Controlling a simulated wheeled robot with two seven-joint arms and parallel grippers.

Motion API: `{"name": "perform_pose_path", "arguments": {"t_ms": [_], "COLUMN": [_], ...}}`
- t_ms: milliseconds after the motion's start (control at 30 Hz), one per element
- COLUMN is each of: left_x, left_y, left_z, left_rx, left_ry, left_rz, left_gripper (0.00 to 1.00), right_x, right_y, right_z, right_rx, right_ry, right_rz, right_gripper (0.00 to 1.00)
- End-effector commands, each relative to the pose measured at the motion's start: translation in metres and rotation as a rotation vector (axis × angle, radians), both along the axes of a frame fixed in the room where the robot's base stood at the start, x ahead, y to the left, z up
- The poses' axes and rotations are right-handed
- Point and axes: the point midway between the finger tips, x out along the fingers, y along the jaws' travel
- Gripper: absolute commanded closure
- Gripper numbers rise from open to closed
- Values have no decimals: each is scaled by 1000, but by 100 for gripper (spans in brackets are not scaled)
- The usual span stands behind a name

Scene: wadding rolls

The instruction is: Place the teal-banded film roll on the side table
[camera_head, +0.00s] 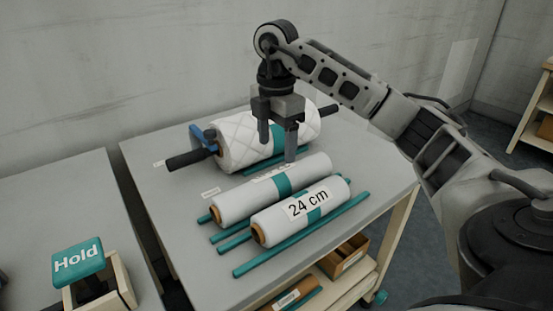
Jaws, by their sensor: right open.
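My right gripper (277,150) points down, open, with its fingers apart over the grey table (160,205). A white roll with a teal band (232,204) lies below and in front of the fingers, its label partly hidden. A second white roll with a teal band, labelled "24 cm" (272,229), lies nearer the front. A thicker quilted roll (235,140) with a teal band is on a dark bar behind the fingers. I cannot tell whether the fingers touch any roll. My left gripper is not in view.
Teal rails (300,238) flank the two smaller rolls. A blue clamp (199,138) stands at the bar's left end. At left, another grey table (45,205) carries a teal "Hold" block (78,262). The grey table's left part is mostly clear.

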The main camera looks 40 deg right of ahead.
Motion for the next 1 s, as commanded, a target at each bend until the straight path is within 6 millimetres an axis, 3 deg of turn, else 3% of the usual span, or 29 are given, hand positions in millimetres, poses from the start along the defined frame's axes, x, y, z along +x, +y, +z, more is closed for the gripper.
{"name": "perform_pose_path", "arguments": {"t_ms": [100, 233, 1000], "left_x": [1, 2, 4], "left_y": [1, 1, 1], "left_z": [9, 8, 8], "left_rx": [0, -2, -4], "left_ry": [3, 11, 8], "left_rz": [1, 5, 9], "left_gripper": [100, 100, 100], "right_x": [0, 0, 0], "right_y": [-1, 0, 0], "right_z": [24, 33, 33], "right_rx": [-2, -1, -1], "right_ry": [-2, -1, 0], "right_rz": [-2, -1, 0], "right_gripper": [30, 30, 30]}}
